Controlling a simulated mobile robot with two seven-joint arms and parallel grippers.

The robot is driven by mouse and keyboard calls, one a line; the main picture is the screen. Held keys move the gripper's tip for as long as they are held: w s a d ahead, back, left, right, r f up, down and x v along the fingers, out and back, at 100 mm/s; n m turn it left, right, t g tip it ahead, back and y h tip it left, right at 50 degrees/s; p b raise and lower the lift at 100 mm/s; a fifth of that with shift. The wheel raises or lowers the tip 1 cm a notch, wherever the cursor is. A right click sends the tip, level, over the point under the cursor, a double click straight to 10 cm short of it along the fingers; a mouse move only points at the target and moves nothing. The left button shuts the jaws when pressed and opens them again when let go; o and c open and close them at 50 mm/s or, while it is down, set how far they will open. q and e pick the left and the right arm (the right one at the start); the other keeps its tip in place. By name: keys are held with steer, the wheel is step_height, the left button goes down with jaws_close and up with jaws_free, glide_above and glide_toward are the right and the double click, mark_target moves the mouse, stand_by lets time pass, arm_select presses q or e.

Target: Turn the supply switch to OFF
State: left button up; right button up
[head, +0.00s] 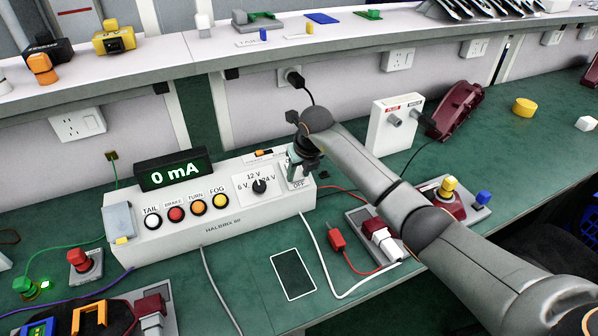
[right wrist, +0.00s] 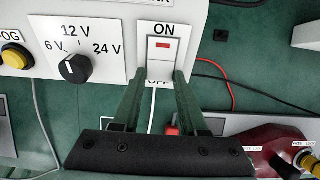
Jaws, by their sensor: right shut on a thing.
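The supply switch (right wrist: 164,49) is a white rocker with a red mark near its top. ON stands above it; the lower label is partly hidden in the right wrist view, but OFF reads in the head view. The switch sits on the right end of the white control box (head: 215,232). My right gripper (head: 300,160) is over that end and hides most of the switch in the head view. Which way the rocker is tipped is unclear. My left gripper is not in view.
The display (head: 173,169) reads 0 mA. A voltage knob (head: 260,186) and a row of lamp buttons (head: 176,214) lie left of the switch. A grey-white socket box (head: 393,125) stands behind my right arm.

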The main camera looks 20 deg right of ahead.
jaws_close()
steer(key=shift+d+f+t, duration=0.15)
steer(key=shift+t, duration=0.25)
steer(key=shift+s+t+b, duration=0.1)
steer(key=shift+t+b, duration=0.3)
steer(key=shift+b, duration=0.05)
steer(key=o, duration=0.9)
jaws_free()
steer(key=v, duration=1.2)
steer(key=shift+s+r, duration=0.15)
steer(key=shift+r, duration=0.1)
